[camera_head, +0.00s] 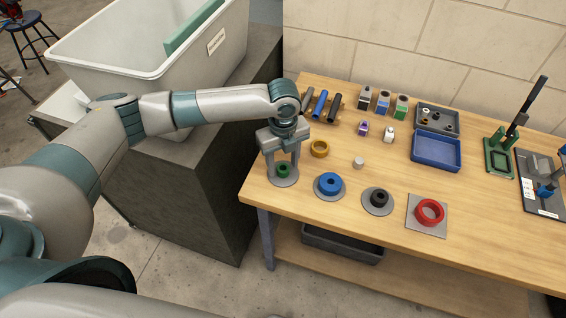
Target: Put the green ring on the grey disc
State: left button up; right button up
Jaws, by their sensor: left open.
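The green ring (283,171) lies on a round grey disc (285,183) near the table's front left corner. My left gripper (282,168) points down over them, open, with one finger on each side of the ring. The fingers hide parts of the ring and disc, and I cannot tell whether they touch the ring. My right gripper is not in view.
To the right are a blue ring (329,183) and a black ring (379,198) on grey discs, and a red ring (430,211) on a square plate. An orange ring (320,148) and small white cylinder (358,162) stand behind. A blue tray (436,151) is farther right.

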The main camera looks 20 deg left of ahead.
pick_arm(q)
notch_tip(320, 180, up, 12)
jog(key=p, duration=0.8)
dwell(0.6)
